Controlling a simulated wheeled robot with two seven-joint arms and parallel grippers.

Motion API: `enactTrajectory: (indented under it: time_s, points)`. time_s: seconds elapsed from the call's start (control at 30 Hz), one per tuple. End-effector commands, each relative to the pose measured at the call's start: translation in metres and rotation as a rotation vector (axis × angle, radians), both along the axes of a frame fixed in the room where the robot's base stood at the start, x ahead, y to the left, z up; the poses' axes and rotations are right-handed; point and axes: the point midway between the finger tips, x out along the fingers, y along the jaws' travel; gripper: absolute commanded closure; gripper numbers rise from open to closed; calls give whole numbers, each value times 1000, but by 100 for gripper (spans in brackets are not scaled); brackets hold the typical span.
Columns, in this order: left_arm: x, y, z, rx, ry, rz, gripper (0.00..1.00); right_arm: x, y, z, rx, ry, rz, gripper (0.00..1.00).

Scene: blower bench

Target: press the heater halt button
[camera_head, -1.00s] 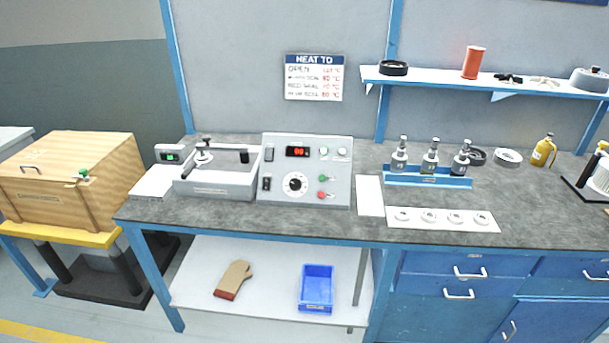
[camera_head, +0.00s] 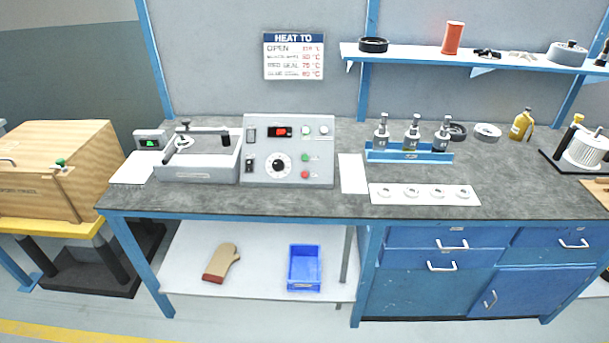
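The heater control box (camera_head: 289,150) stands upright on the bench, left of the middle of the view. Its grey front carries a red digital display (camera_head: 280,132), a black dial (camera_head: 278,166) and black switches at the left. A green button (camera_head: 305,157) sits on the right of the panel, with a red button (camera_head: 305,174) below it. Two pale round lamps or buttons are at the top right. The panel's small labels are too small to read. Neither of my grippers shows in this view.
A grey tray heater (camera_head: 198,170) with a black-handled arm stands left of the box. A white sheet (camera_head: 352,173) lies to its right. A blue rack (camera_head: 409,156) holds three bottles. A wooden crate (camera_head: 60,170) stands at the left. Floor shows in front of the bench.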

Motion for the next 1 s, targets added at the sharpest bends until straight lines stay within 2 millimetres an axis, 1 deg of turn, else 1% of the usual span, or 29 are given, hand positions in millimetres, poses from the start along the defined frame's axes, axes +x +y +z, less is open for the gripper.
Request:
enactTrajectory:
  time_s: [0.03,0.1,1.0]
  points:
    - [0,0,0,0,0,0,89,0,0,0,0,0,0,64]
    - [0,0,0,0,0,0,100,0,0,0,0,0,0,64]
    - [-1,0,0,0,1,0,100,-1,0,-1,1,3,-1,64]
